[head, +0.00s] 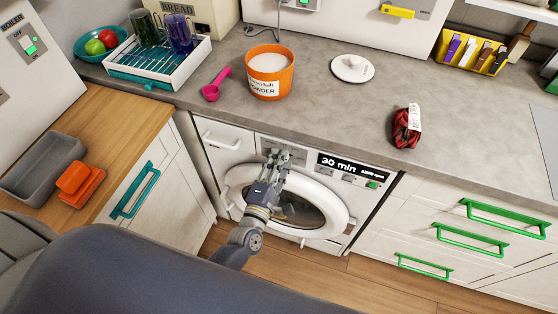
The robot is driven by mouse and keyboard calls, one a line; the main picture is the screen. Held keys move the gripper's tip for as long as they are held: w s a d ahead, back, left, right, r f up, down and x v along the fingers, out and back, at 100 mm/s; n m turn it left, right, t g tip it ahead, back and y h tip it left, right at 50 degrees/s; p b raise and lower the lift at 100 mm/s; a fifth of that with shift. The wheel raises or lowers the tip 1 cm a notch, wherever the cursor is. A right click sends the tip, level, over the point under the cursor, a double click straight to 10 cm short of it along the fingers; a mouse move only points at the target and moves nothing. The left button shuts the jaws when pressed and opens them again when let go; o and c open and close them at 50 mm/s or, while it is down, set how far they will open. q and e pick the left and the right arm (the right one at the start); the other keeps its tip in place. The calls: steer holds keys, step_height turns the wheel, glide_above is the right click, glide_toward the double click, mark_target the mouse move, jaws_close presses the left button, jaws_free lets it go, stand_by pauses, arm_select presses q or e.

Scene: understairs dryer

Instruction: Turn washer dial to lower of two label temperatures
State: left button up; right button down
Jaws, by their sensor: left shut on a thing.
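The white washer (216,155) stands under the counter with its round door closed. Its black display (350,166) reads "30 min" and a smaller spin-speed figure. My left gripper (279,158) reaches to the control panel, left of the display, and is shut on the washer dial, which its fingers mostly hide. I cannot read the dial's setting. A crumpled dark red garment (405,130) lies on the counter with a white label (415,118) standing up from it; the label's print is too small to read. My right gripper is not in view.
On the grey counter (330,110) stand an orange powder tub (270,83), a pink scoop (214,85), a white lid (352,68) and a dish rack (165,75). Green drawer handles (470,240) stick out right of the washer, a teal handle (135,190) at left.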

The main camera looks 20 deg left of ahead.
arm_select(q)
steer(key=shift+m+p, duration=0.3)
steer(key=shift+m, duration=1)
steer(key=o, duration=1.1)
steer(key=s, duration=1.2)
steer(key=shift+a, duration=0.15)
